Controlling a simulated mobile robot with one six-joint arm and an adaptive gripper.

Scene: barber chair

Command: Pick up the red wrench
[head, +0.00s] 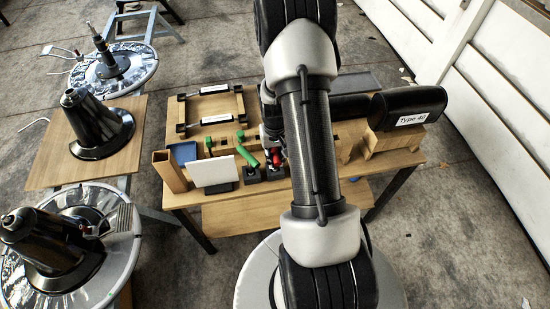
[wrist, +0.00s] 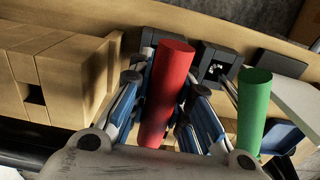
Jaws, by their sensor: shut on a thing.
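The red wrench shows as a red cylindrical handle (wrist: 166,92) in the wrist view, standing between the blue-and-white fingers of my gripper (wrist: 160,88). The fingers are shut on it from both sides. In the head view a small bit of the red wrench (head: 276,157) shows at the table's front part, left of my arm. My gripper (head: 270,135) is partly hidden there behind my arm. The wrench's lower end is hidden in the wrist view, and I cannot tell whether it is clear of its holder.
A green-handled tool (wrist: 254,108) stands close right of the gripper. Dark holder blocks (wrist: 214,65) are right beside the fingers. Wooden blocks (wrist: 72,72) stand left. On the wooden table (head: 404,160) are a white panel (head: 211,171) and a "Type 40" cushion (head: 410,106).

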